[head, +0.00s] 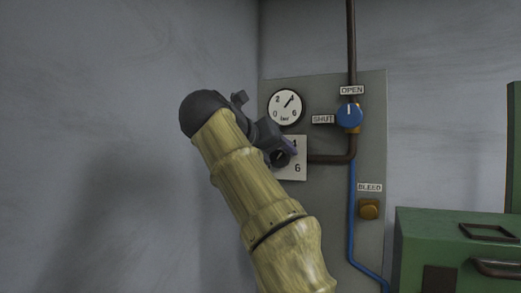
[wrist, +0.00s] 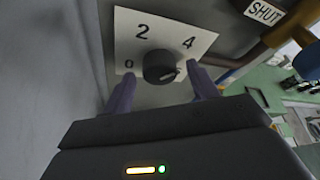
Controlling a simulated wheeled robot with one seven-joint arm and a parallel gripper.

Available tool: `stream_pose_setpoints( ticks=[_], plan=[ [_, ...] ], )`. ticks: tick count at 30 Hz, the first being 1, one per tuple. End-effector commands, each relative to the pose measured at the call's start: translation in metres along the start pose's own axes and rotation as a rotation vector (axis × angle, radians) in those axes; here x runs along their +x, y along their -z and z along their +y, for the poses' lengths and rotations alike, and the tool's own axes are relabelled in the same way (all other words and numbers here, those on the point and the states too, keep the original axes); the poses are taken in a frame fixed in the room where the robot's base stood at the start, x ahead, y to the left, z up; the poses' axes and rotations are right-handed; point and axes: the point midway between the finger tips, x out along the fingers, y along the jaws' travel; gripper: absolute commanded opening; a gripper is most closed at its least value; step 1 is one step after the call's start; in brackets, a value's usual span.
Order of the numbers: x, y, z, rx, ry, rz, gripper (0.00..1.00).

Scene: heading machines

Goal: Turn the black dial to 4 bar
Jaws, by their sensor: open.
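The black dial (wrist: 159,66) is on a white plate (wrist: 160,24) marked 0, 2, 4 and 6. A pale mark on its lower right side seems to face towards the 6, which a finger partly hides. In the head view the dial (head: 281,159) is partly hidden by my gripper (head: 289,151). In the wrist view my gripper (wrist: 163,88) is open, with one purple finger to each side of the dial; I cannot tell whether they touch it. The round bar gauge (head: 286,106) above has its needle pointing up and right, near 4.
A blue knob (head: 349,115) sits right of the gauge between OPEN and SHUT labels. A brown pipe (head: 330,159) runs close right of the plate. A brass bleed button (head: 369,209) and green box (head: 440,245) are lower right. A grey wall is close left.

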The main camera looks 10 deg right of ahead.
Motion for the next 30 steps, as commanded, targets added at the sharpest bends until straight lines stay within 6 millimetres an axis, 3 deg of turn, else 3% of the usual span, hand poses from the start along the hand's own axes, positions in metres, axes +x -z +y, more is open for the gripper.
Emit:
stream_pose_setpoints(
  ticks=[5, 24, 30],
  plan=[
    [-0.019, -0.001, 0.0, 0.0, -0.002, -0.003, 0.59],
    [-0.139, -0.003, 0.0, -0.002, -0.004, -0.002, 0.59],
    [-0.165, -0.001, 0.0, -0.001, -0.002, 0.0, 0.59]
  ],
)
